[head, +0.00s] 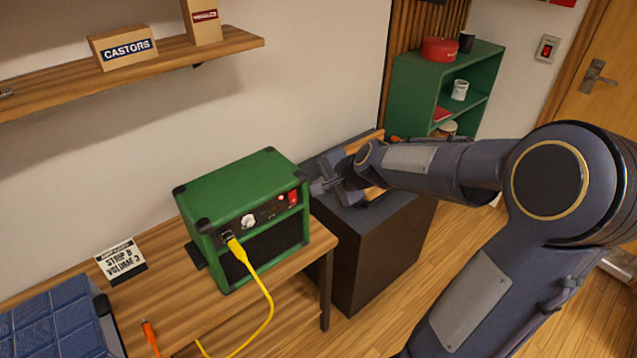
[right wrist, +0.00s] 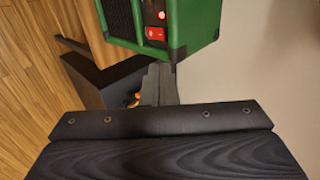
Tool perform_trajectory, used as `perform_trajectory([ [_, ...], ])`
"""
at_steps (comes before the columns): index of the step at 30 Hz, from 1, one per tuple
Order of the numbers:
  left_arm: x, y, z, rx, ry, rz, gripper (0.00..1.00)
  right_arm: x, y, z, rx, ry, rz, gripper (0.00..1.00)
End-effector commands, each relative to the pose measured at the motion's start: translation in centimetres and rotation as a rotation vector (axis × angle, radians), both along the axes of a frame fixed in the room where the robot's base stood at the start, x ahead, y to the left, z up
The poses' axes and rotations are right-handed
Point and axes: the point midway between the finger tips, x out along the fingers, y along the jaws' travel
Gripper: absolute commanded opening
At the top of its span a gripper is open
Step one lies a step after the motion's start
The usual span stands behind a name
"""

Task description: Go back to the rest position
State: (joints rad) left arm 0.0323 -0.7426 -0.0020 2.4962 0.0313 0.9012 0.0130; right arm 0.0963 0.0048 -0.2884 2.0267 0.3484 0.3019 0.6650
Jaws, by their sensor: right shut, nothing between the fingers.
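My right arm comes in from the right in the head view. Its gripper (head: 326,186) is shut and empty, just right of the green amp (head: 238,185), over the dark cabinet. In the right wrist view the closed fingers (right wrist: 158,84) point toward the amp (right wrist: 196,18), whose red switch and lit red lamp show near its corner. I cannot tell the exact gap between the fingertips and the amp. A yellow cable (head: 262,285) is plugged into the amp's front at the left. My left gripper is not in view.
The amp stands on a wooden table (head: 185,318) with a printed sign (head: 121,261), an orange plug (head: 150,336) and a blue padded item (head: 52,325). A dark cabinet (head: 385,255) stands right of it. A wall shelf (head: 150,65) holds boxes. A green bookcase (head: 485,65) stands behind.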

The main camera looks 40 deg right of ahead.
Motion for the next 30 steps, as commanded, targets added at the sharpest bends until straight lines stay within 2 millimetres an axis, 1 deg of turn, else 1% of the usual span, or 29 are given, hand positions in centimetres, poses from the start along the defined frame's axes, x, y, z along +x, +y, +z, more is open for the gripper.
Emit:
perform_trajectory([
  [15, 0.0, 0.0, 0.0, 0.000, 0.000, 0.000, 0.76, 0.0, 0.1, 0.0, -0.001, 0.000, 0.002, 0.00],
  [17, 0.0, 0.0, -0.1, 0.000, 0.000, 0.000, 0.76, -0.4, 0.5, 0.2, -0.007, -0.003, 0.025, 0.00],
  [18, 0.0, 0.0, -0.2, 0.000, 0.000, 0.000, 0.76, -1.0, 1.1, 0.5, -0.016, -0.004, 0.058, 0.00],
  [20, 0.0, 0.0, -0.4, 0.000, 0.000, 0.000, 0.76, -2.5, 2.7, 1.1, -0.041, -0.009, 0.141, 0.00],
  [23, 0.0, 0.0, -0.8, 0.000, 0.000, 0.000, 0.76, -6.6, 6.4, 2.0, -0.127, -0.021, 0.356, 0.00],
  [24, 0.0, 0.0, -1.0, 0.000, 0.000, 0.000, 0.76, -8.6, 8.0, 2.1, -0.173, -0.024, 0.458, 0.00],
  [26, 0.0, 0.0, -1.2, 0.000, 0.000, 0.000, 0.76, -11.8, 10.1, 2.0, -0.251, -0.029, 0.606, 0.00],
  [27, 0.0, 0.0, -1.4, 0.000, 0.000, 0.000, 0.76, -13.8, 11.4, 1.7, -0.305, -0.029, 0.701, 0.00],
  [30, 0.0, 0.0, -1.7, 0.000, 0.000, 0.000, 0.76, -18.3, 13.5, 0.5, -0.432, -0.024, 0.900, 0.00],
])
